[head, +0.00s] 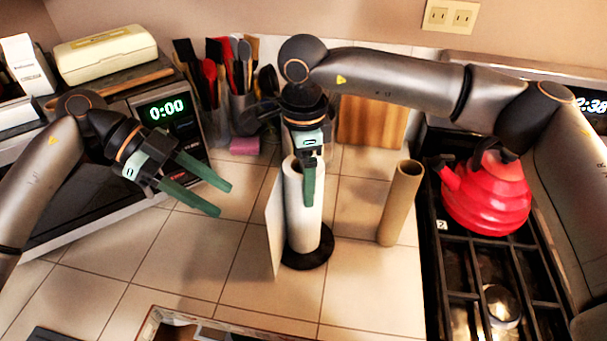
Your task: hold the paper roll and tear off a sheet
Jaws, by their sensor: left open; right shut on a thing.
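The white paper roll (311,228) stands upright on a holder with a round black base (307,257) in the middle of the tiled counter. A loose sheet (274,222) hangs off its left side. My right gripper (308,195) points down from above at the top of the roll, shut on the roll, with one green finger in front of it. The other finger is hidden. My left gripper (216,198) is open and empty to the left of the roll and apart from the sheet, its green fingers pointing right and down.
A brown cardboard tube (401,203) stands right of the roll. A red kettle (487,196) sits on the stove at the right. Utensil holders (241,110) and a wooden board (371,122) are behind. A microwave (168,112) is at left.

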